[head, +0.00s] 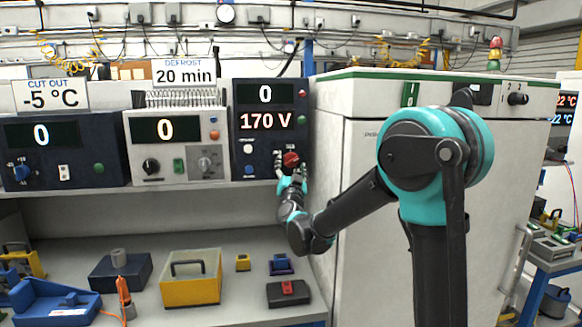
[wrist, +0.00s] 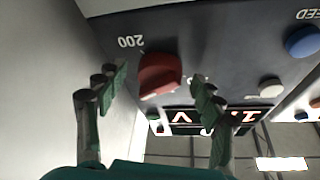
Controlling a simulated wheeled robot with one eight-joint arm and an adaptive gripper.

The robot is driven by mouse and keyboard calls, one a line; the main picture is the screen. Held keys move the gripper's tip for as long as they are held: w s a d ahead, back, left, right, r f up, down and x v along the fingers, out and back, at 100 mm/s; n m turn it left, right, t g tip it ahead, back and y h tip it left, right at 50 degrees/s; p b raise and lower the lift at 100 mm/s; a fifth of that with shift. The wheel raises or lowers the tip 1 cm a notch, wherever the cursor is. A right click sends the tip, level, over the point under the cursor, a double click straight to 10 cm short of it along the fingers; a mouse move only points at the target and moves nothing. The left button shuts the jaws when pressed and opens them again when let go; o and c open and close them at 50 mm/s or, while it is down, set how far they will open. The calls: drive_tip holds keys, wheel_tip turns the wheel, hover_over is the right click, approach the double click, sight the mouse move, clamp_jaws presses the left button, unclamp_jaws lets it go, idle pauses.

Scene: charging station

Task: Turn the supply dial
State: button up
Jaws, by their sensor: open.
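The supply dial is a red knob (head: 291,159) low on the right of the dark supply unit (head: 272,100), whose displays read 0 and 170 V. In the wrist view the red knob (wrist: 160,75) sits ahead, upside down, beside a 200 mark on the panel. My gripper (head: 292,170) is at the knob in the head view and partly covers its lower side. In the wrist view my gripper (wrist: 158,82) is open, with one finger on each side of the knob and a visible gap to each. Depth and contact are hard to tell.
A white cabinet (head: 350,220) stands close to the right of the supply unit. A defrost unit (head: 165,145) and a cut-out unit (head: 70,155) stand to the left. A yellow box (head: 190,292) and several small items lie on the bench below.

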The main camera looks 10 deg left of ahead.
drive_tip(key=shift+s, duration=0.1)
drive_tip(key=v, duration=1.2)
